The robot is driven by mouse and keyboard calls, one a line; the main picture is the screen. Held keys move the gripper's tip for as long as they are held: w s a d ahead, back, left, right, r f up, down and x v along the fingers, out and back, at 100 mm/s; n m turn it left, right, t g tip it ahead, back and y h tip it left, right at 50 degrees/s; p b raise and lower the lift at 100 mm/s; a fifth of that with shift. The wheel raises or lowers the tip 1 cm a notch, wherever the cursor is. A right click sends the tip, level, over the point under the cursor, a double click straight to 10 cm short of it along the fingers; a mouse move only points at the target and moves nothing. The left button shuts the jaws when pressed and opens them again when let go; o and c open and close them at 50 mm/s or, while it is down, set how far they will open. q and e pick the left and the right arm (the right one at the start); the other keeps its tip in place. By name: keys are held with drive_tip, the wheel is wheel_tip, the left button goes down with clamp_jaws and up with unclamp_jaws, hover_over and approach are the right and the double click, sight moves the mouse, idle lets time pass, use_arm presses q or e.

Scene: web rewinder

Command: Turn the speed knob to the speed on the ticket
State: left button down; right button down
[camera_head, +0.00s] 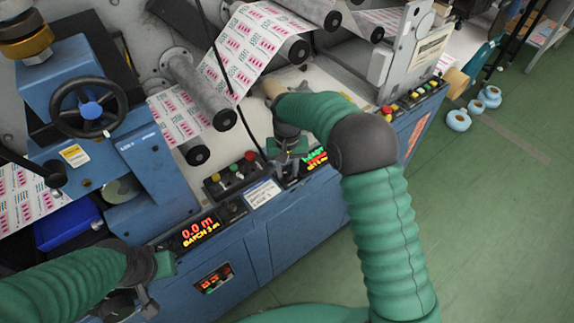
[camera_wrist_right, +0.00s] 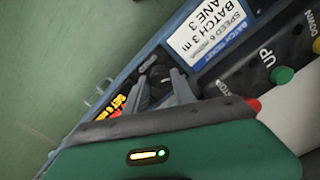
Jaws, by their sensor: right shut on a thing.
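My right gripper (camera_head: 288,160) reaches down to the sloped front panel of the blue machine. In the right wrist view its two grey fingers (camera_wrist_right: 160,90) are shut on the dark speed knob (camera_wrist_right: 157,74); the head view hides the knob behind the gripper. The white ticket (camera_head: 262,193) lies on the panel left of this gripper. In the right wrist view the ticket (camera_wrist_right: 208,30) reads speed 6 m/min, batch 3 m, lane 3. A lit display (camera_head: 316,159) sits beside the gripper; in the wrist view its digits are partly covered. My left gripper (camera_head: 148,298) is low at the left, its jaws unclear.
A button box (camera_head: 232,174) with red and green buttons stands left of the ticket. Another display (camera_head: 196,232) reads 0.0 m, batch 3 m. A handwheel (camera_head: 89,107) and printed web (camera_head: 245,50) are behind. The green floor at right is mostly free.

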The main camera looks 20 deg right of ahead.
sight(287, 172)
drive_tip(key=shift+n+p, duration=0.5)
drive_tip(key=shift+n, duration=0.5)
drive_tip(key=c, duration=1.1)
unclamp_jaws()
drive_tip(key=shift+o, duration=0.2)
wheel_tip(287, 172, up, 17)
drive_tip(key=shift+p, duration=0.35)
drive_tip(key=shift+f, duration=0.15)
